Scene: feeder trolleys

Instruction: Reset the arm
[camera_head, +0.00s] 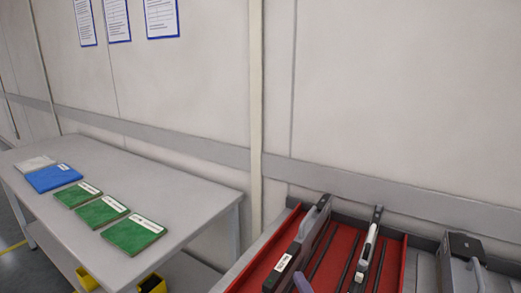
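Neither of my grippers nor my arms can be made out in the head view. A red-lined trolley (403,265) stands at the lower right. A dark and grey feeder (302,243) with a white label lies in its left part. A slimmer feeder with a white handle (369,243) lies in the middle. A larger grey and black feeder (457,262) is at the right, cut off by the picture's lower edge. A small purple piece (302,283) shows at the bottom edge; I cannot tell what it belongs to.
A grey table (175,190) stands at the left with several green books (134,234), a blue one (53,178) and a whitish one (34,163) on it. Yellow bins (87,279) are below it. A wall with posted sheets (161,17) closes off the back.

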